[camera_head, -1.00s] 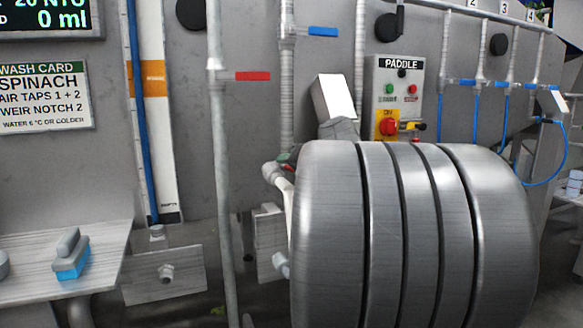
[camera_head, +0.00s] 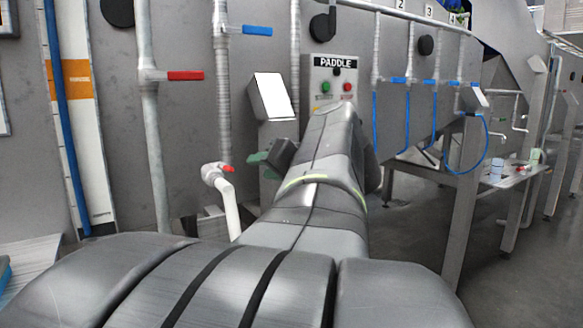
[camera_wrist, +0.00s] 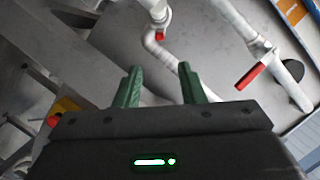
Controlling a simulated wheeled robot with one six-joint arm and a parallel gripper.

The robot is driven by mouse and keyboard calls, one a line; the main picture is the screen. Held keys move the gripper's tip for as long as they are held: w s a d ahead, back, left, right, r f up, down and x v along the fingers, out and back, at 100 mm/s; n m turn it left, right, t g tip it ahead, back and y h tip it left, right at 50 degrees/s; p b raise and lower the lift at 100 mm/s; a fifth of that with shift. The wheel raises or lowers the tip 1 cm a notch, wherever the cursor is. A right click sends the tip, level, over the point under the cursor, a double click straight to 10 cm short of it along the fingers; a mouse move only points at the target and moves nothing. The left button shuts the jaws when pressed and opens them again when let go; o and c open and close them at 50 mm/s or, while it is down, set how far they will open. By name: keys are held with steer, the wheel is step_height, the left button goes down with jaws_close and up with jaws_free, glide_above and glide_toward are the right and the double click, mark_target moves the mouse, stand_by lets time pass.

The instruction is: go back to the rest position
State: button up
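My gripper (camera_wrist: 159,82) shows in the wrist view with its two green fingers apart and nothing between them. In the head view it shows as a small dark and green shape (camera_head: 263,160) left of my grey arm, in front of the wall. The PADDLE panel (camera_head: 332,82), with a green and a red button, is on the wall behind my arm, its lower part hidden. A red-handled valve (camera_head: 185,75) is on a vertical pipe to the left; its red handle also shows in the wrist view (camera_wrist: 250,76).
A white bent pipe with a small red tap (camera_head: 227,168) is close to the gripper. A blue-handled valve (camera_head: 257,30) is above. Blue hoses (camera_head: 376,120) hang to the right. A steel table (camera_head: 510,182) with cups is at the right, with open floor (camera_head: 420,210) before it.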

stand_by(0.3)
steer(key=x, duration=1.3)
steer(key=shift+w+a+p, duration=0.2)
steer(key=shift+w+p, duration=0.15)
steer(key=shift+p, duration=0.05)
steer(key=shift+w+a+r+p, duration=0.1)
steer(key=shift+w+r+p, duration=0.1)
steer(key=shift+p, duration=0.4)
steer(key=shift+s+r+g+p, duration=0.15)
steer(key=shift+g+p, duration=0.25)
steer(key=shift+p, duration=0.5)
steer(key=shift+n+g+p, duration=0.3)
steer(key=shift+g+p, duration=0.1)
steer(key=shift+p, duration=0.45)
